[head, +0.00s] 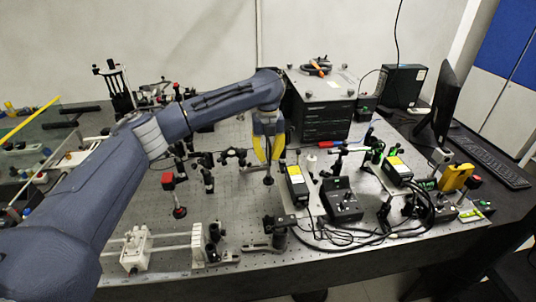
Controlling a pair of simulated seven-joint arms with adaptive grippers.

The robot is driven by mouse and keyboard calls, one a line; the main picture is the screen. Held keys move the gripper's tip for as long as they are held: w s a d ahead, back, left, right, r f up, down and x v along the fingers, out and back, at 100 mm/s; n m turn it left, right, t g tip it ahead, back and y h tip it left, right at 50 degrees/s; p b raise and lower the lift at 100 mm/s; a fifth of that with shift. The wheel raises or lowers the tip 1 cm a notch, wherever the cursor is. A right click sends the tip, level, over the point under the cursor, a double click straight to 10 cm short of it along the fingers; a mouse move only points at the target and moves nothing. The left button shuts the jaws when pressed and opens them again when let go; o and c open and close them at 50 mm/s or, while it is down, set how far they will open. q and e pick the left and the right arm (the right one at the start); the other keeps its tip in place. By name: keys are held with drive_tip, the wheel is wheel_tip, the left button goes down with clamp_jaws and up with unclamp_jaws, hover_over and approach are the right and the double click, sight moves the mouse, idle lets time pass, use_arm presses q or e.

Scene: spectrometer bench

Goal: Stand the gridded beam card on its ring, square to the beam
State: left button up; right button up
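My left gripper (268,156) has yellow fingers that point down over the middle of the bench. A narrow gap seems to show between the fingers, but I cannot tell whether they are shut on something. A dark post (268,179) with a round foot shows just under the fingertips; I cannot tell whether it touches them. I cannot make out the gridded beam card or its ring at this size; the gripper and arm may hide them. My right gripper is not in view.
The perforated bench (225,190) holds several posts and mounts. A red-topped post (168,181) stands left of the gripper. Yellow-labelled boxes (297,184) and a dark control box (342,203) with cables stand right. A large black instrument (320,105) stands behind.

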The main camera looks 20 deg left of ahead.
use_arm(q)
drive_tip(key=shift+o, duration=1.4)
drive_tip(key=shift+r, duration=0.1)
wheel_tip(320, 180, up, 12)
